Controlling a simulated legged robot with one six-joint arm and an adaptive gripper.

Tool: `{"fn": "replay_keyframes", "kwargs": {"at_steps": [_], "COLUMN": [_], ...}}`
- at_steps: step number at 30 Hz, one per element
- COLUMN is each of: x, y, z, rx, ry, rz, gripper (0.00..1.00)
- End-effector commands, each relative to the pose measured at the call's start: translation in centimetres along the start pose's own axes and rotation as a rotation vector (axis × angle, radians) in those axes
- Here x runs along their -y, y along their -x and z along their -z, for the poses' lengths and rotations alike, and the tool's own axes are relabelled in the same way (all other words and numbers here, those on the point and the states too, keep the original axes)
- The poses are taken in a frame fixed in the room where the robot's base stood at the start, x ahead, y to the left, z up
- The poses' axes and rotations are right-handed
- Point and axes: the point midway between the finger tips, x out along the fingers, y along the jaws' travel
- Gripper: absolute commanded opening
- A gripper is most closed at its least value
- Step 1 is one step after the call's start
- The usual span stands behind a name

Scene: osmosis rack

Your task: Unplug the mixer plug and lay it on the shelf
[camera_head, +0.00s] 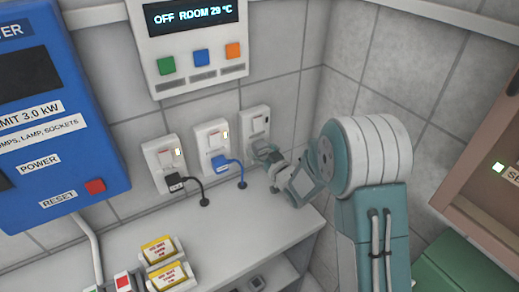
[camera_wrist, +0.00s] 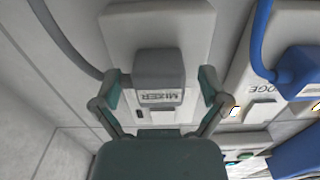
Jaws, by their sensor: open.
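The grey mixer plug (camera_wrist: 158,66), marked MIXER, sits in its white socket (camera_wrist: 193,20) in the wrist view, with a grey cord running up to the left. My gripper (camera_wrist: 158,82) is open, with one finger on each side of the plug; I cannot tell whether either finger touches it. In the head view my gripper (camera_head: 270,158) is at the rightmost wall socket (camera_head: 256,120) and mostly hides the plug. The white shelf (camera_head: 225,230) lies below the sockets.
A blue plug (camera_head: 221,163) sits in the middle socket and a black plug (camera_head: 175,182) in the left one, cords dropping to the shelf. Yellow-topped blocks (camera_head: 158,250) stand at the shelf's front left. The shelf's middle and right are mostly clear.

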Motion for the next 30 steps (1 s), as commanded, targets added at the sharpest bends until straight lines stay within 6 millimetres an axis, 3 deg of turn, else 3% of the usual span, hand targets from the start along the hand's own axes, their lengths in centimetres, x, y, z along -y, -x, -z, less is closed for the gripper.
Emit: {"fn": "replay_keyframes", "kwargs": {"at_steps": [28, 29, 30], "x": [-0.01, -0.01, -0.01], "y": [-0.01, -0.01, -0.01], "z": [0.0, 0.0, 0.0], "rx": [0.0, 0.0, 0.0], "ry": [0.0, 0.0, 0.0], "rz": [0.0, 0.0, 0.0], "gripper": [0.94, 0.9, 0.72]}}
